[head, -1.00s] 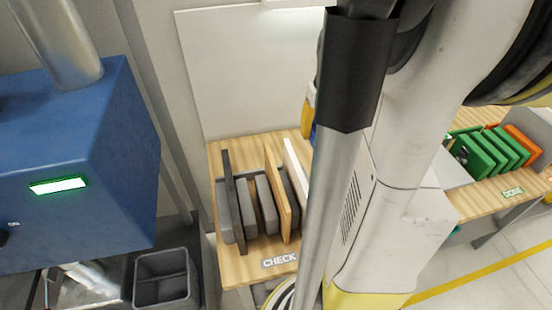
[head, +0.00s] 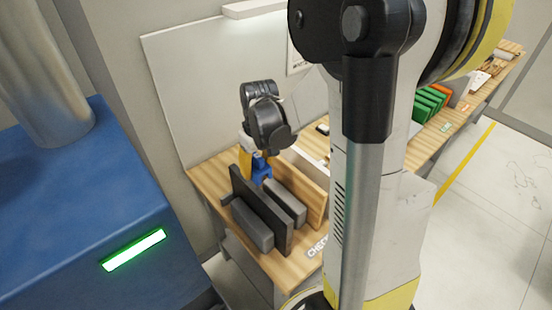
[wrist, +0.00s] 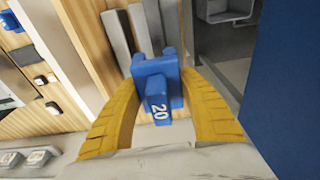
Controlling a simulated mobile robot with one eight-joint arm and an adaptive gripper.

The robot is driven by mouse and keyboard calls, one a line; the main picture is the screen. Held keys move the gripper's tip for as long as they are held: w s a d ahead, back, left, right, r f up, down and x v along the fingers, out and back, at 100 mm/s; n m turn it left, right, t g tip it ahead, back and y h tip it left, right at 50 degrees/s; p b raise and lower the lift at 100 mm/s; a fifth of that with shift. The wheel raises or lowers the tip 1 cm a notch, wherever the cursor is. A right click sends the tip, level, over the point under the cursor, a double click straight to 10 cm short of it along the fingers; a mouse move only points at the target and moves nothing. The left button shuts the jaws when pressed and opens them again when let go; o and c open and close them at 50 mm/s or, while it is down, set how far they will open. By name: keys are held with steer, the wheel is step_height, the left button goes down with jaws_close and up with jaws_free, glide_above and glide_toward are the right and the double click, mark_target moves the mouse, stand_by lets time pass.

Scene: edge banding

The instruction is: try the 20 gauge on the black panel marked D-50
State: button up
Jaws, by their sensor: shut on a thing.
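My gripper (head: 256,153) has its yellow fingers shut on a blue gauge (head: 262,170). In the wrist view the gauge (wrist: 158,84) shows the number 20 between the fingers, its forked end pointing at the panels. A black panel (head: 250,200) stands on edge between grey blocks on the wooden bench in the head view. The gauge is at the upper part of this panel, near its back end. I cannot tell whether the fork is around the panel or beside it, or touching. No D-50 mark is readable.
Grey blocks (head: 251,224) and a wooden panel (head: 315,205) stand close beside the black panel. The bench (head: 207,176) carries a CHECK label. A blue machine (head: 75,215) stands at the left. Green panels (head: 425,103) stand farther right.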

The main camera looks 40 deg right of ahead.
mark_target(256, 190)
steer(key=shift+a+f, duration=0.25)
steer(key=shift+a, duration=0.05)
steer(key=shift+d+f+b, duration=0.15)
steer(key=shift+f+b, duration=0.45)
steer(key=shift+f, duration=0.15)
step_height(256, 190, down, 5)
steer(key=b, duration=0.4)
steer(key=shift+f+b, duration=0.5)
stand_by(0.3)
steer(key=shift+r, duration=0.15)
stand_by(0.5)
steer(key=shift+r+p, duration=2.5)
steer(key=shift+r, duration=0.95)
